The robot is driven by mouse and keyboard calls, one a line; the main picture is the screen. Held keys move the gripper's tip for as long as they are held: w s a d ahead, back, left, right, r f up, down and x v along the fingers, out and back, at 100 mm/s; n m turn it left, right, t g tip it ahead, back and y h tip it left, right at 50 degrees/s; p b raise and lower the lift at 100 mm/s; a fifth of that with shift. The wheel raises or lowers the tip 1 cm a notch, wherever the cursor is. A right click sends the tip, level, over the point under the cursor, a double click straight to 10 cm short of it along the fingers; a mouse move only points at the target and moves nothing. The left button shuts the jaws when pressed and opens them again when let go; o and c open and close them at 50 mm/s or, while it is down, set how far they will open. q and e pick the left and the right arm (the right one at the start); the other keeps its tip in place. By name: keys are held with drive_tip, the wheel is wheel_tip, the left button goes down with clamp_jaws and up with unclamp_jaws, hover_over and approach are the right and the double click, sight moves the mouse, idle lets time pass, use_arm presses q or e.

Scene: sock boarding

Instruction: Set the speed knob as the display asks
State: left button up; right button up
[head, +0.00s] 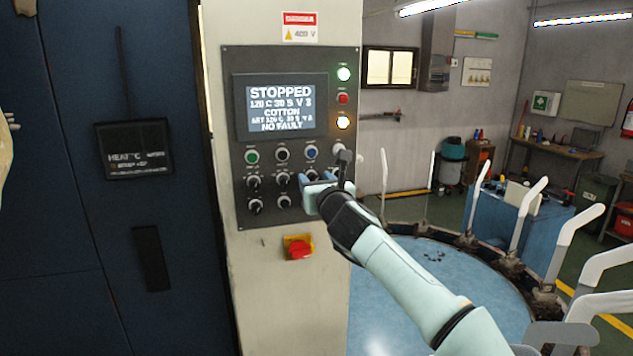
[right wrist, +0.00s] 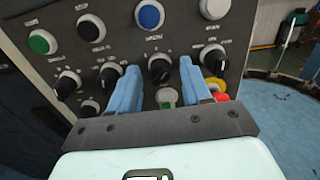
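The control panel (head: 290,130) stands upright with a lit display (head: 281,106). It reads STOPPED, 120 C 30 S V 3, COTTON and NO FAULT; the smaller fourth line is hard to read. Below are buttons and black rotary knobs, with labels too small to read, so I cannot tell which is the speed knob. My right gripper (head: 316,181) is at the panel's lower right, hiding some knobs. In the right wrist view the open blue fingers (right wrist: 158,72) lie either side of one black knob (right wrist: 160,68), with gaps on both sides. My left gripper is out of view.
Another black knob (right wrist: 212,58) sits close right of the fingers, and one (right wrist: 67,83) lies to the left. A red emergency button (head: 299,248) is below the panel. A dark blue cabinet (head: 110,240) stands left. White sock forms (head: 530,200) ring the round blue platform at right.

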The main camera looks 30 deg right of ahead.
clamp_jaws()
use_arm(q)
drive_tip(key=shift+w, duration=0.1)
use_arm(e)
drive_tip(key=shift+n, duration=0.3)
drive_tip(key=shift+r+n, duration=0.1)
drive_tip(key=shift+n, duration=1.1)
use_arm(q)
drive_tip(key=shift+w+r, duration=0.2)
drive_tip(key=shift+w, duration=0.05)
use_arm(e)
drive_tip(key=n, duration=0.5)
drive_tip(key=shift+a+n, duration=0.1)
drive_tip(key=shift+n, duration=0.3)
drive_tip(key=shift+o, duration=0.9)
unclamp_jaws()
drive_tip(key=shift+w, duration=0.1)
